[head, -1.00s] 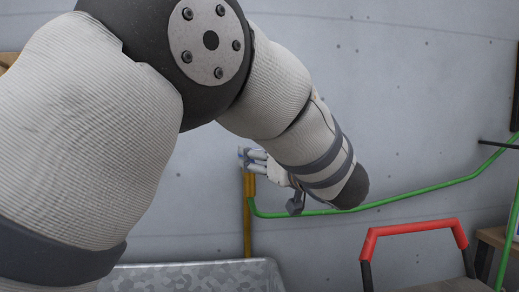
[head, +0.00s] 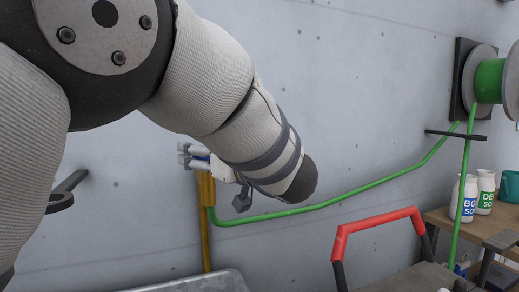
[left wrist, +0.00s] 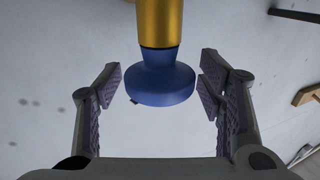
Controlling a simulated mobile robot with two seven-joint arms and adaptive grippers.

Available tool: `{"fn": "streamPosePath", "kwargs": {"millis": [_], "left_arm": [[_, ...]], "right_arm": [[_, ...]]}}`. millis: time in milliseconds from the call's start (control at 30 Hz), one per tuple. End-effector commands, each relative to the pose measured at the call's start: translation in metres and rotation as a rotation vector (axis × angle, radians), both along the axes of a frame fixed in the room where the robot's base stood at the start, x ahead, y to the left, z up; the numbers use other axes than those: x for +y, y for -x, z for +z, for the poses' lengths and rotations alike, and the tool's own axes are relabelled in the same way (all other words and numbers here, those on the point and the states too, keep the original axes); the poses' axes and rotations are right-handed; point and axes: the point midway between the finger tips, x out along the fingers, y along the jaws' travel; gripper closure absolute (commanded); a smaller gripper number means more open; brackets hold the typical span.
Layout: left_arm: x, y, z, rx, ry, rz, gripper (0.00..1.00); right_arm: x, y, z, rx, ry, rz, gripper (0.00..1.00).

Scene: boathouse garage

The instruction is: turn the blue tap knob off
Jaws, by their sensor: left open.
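The blue tap knob (left wrist: 166,88) sits on the end of a brass-coloured pipe (left wrist: 160,22) in the left wrist view. My left gripper (left wrist: 160,82) is open, with one finger on each side of the knob. A gap shows at the left finger; the right fingertip is close to the knob's edge, and I cannot tell if it touches. In the head view my left gripper (head: 192,158) is at the top of the brass pipe (head: 206,225), by the wall. There the knob is mostly hidden by the gripper. My right gripper is not in view.
A green hose (head: 330,203) runs from the tap to a reel (head: 488,82) on the wall. A red-handled frame (head: 375,219) stands in front. Bottles (head: 464,198) stand on a wooden bench at right. A metal tub rim (head: 195,283) is below the tap.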

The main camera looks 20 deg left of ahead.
Motion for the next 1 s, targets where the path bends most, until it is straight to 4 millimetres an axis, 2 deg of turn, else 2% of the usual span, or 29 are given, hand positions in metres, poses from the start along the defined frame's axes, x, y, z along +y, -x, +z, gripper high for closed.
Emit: {"fn": "streamPosePath", "kwargs": {"millis": [167, 400, 733, 1000], "left_arm": [[-0.0001, 0.0001, 0.0001, 0.0, 0.0, 0.0, 0.38], [0.0001, 0.0, 0.0, 0.0, 0.0, 0.0, 0.83], [0.0013, 0.0005, 0.0002, 0.001, 0.001, -0.037, 0.83], [0.0016, 0.0009, 0.0002, 0.002, 0.003, -0.212, 0.83]], "right_arm": [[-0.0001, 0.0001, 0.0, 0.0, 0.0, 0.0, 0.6], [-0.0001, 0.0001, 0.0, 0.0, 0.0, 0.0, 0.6], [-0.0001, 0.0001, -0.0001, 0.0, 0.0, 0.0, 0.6], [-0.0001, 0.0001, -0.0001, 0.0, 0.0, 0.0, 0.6]]}}
